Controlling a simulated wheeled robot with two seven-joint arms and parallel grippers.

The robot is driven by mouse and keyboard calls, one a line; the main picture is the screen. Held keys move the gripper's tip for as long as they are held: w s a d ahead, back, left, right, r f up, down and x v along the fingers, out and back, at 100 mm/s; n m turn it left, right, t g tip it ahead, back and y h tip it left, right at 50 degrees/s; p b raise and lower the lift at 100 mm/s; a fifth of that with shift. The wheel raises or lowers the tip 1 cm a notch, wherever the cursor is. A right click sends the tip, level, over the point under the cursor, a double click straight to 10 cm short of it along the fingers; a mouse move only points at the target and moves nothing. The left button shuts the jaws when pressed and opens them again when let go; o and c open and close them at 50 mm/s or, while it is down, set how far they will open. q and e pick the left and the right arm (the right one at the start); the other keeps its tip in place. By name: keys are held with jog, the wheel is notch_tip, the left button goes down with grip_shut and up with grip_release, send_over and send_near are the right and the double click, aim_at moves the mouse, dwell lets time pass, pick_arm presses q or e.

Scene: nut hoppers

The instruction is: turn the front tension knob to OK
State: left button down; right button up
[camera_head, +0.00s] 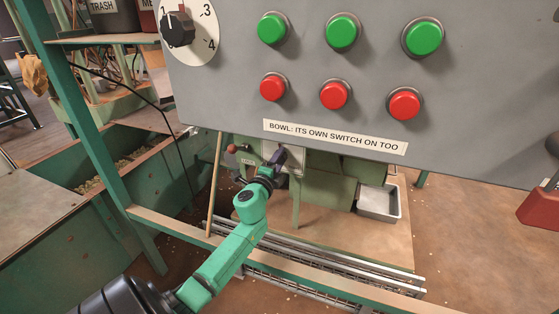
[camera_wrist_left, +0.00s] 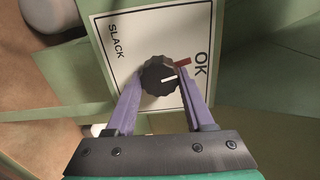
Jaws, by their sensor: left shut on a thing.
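The front tension knob (camera_wrist_left: 158,76) is black and ribbed, with a white line on it. It sits on a white plate (camera_wrist_left: 118,62) marked SLACK at the upper left and OK at the right. The white line points right, toward the OK side, a little below a red mark (camera_wrist_left: 183,63). My left gripper (camera_head: 277,158) has its purple fingers on either side of the knob and is shut on it. In the head view the gripper hides the knob, and only part of the white plate (camera_head: 268,149) shows. My right gripper is not in view.
A grey panel (camera_head: 480,120) with green and red buttons and a dial (camera_head: 178,28) hangs close above my left arm. A wooden-topped green rail (camera_head: 180,226) runs below the arm. A metal tray (camera_head: 379,202) stands right of the gripper. Green hoppers (camera_head: 125,165) stand at left.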

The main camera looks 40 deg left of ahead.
pick_arm(q)
jog(key=shift+f+m, duration=0.15)
jog(key=shift+m, duration=1.05)
jog(key=shift+c, duration=1.4)
grip_release()
